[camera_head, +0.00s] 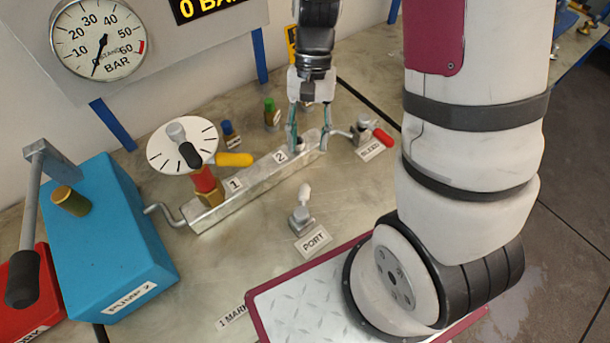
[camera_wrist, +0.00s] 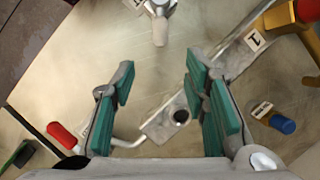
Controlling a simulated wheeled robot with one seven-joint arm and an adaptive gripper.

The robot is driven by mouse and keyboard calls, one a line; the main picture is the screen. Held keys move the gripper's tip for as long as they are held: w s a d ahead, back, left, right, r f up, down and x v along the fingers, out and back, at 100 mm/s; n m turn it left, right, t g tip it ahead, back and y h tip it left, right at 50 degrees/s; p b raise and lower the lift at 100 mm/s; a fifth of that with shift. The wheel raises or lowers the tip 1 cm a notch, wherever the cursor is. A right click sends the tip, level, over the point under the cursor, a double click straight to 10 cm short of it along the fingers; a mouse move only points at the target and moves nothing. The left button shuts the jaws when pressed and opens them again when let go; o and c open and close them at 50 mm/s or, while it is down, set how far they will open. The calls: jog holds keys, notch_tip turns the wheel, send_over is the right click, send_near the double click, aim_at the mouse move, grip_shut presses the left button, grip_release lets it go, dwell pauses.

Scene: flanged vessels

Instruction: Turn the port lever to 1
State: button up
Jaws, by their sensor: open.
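The port lever (camera_head: 303,205) is a small grey lever with a pale tip, standing on the bench behind its PORT label (camera_head: 313,239). It also shows at the top of the wrist view (camera_wrist: 160,28), its pale tip towards my gripper. A metal block (camera_head: 250,182) carries a "1" label (camera_head: 234,184) at its near left part and a "2" label (camera_head: 281,157) farther right. My gripper (camera_head: 308,143) is open and empty above the block's far end, beyond the "2". In the wrist view the green-padded fingers (camera_wrist: 160,100) are spread, with a hole in the block between them, apart from the port lever.
A yellow-handled valve (camera_head: 234,159) with a white dial rises at the block's left. A red-handled bleed lever (camera_head: 382,137) stands right of my gripper. A blue pump box (camera_head: 108,240) is at left. Bench around the port lever is mostly clear.

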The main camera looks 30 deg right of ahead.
aim_at(305, 184)
jog(key=p+x, duration=0.1)
jog(key=x, duration=1)
jog(key=shift+f, duration=0.1)
grip_shut()
